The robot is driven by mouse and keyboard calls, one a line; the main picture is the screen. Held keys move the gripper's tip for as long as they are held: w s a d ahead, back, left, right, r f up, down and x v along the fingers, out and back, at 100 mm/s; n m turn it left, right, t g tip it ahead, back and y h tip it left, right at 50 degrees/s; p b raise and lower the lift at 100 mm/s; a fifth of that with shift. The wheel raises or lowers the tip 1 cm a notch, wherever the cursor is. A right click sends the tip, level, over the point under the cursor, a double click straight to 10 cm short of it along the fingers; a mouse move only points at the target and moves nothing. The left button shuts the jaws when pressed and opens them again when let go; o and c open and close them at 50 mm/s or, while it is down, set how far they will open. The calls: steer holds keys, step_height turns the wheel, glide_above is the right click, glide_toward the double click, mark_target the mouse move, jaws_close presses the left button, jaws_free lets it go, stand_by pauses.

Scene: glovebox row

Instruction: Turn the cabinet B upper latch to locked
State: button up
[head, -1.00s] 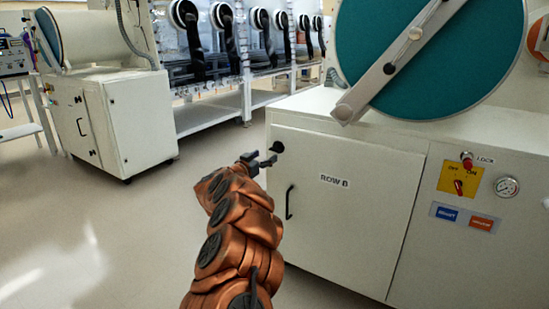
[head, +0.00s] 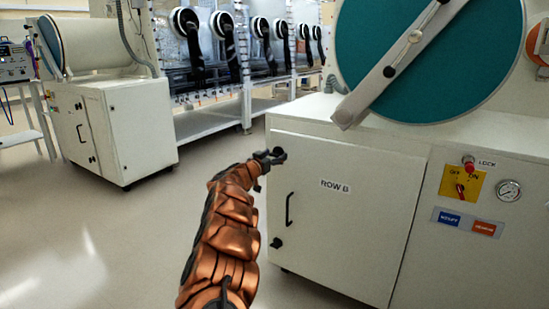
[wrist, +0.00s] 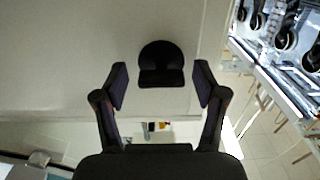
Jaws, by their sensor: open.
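The cabinet B upper latch (head: 280,154) is a small black knob near the top left corner of the ROW B door (head: 345,220). In the head view my gripper (head: 270,157) is right at it and partly covers it. In the wrist view the latch (wrist: 160,62) is a dark rounded piece with a flat lower edge. It lies ahead of my open fingers (wrist: 161,80), centred between their tips. A gap shows on each side, so neither finger visibly touches it. Whether it is locked is not clear.
A black door handle (head: 289,210) and a lower black latch (head: 277,243) are below. The round teal hatch with its grey bar (head: 390,70) stands above the cabinet top. A switch panel (head: 462,185) is to the right. Open floor lies to the left.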

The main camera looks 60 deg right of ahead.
steer(key=shift+w+d, duration=0.1)
steer(key=shift+d, duration=0.15)
steer(key=shift+c, duration=0.4)
steer(key=c, duration=1.1)
